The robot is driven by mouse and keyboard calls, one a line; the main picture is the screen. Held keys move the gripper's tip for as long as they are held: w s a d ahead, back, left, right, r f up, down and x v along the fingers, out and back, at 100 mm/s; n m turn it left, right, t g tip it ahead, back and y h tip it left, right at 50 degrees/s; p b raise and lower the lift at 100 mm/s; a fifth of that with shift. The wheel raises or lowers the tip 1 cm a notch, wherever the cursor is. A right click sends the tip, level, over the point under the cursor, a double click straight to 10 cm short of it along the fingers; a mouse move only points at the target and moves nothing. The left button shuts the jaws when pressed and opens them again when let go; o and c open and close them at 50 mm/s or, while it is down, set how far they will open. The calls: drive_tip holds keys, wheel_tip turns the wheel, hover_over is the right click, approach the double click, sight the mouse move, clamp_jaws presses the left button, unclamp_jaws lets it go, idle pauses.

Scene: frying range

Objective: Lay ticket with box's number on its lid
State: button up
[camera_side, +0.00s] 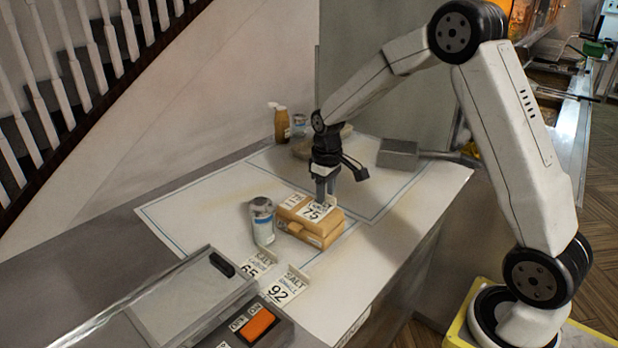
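A tan box (300,233) with a closed lid sits on the white mat. A white label (293,201) is on the left part of its lid; its print is too small to read surely. A white ticket reading 75 (316,211) is on the right part of the lid, face up. My gripper (322,196) points down right over this ticket, fingertips at its back edge. I cannot tell whether the fingers pinch it. Two more tickets, 65 (257,264) and 92 (285,289), are in front of the box, near the grey device.
A grey-white can (262,221) stands close left of the box. A device with an orange switch (257,324) and a clear-lidded tray (190,298) are at the front. A mustard-coloured bottle (281,123) and a grey metal block (398,154) are at the back. The mat's left part is clear.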

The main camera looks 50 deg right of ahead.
drive_tip(key=shift+r, duration=0.1)
drive_tip(key=shift+r, duration=3.8)
drive_tip(key=s+a+f+t, duration=0.1)
drive_tip(key=s+a+f, duration=0.2)
drive_tip(key=s+a, duration=0.2)
drive_tip(key=s+a+f+t, duration=0.1)
drive_tip(key=s+a+f, duration=0.3)
drive_tip(key=s, duration=0.7)
drive_tip(key=shift+s+a+m+t, duration=0.3)
drive_tip(key=shift+a+m, duration=0.1)
drive_tip(key=shift+a, duration=0.25)
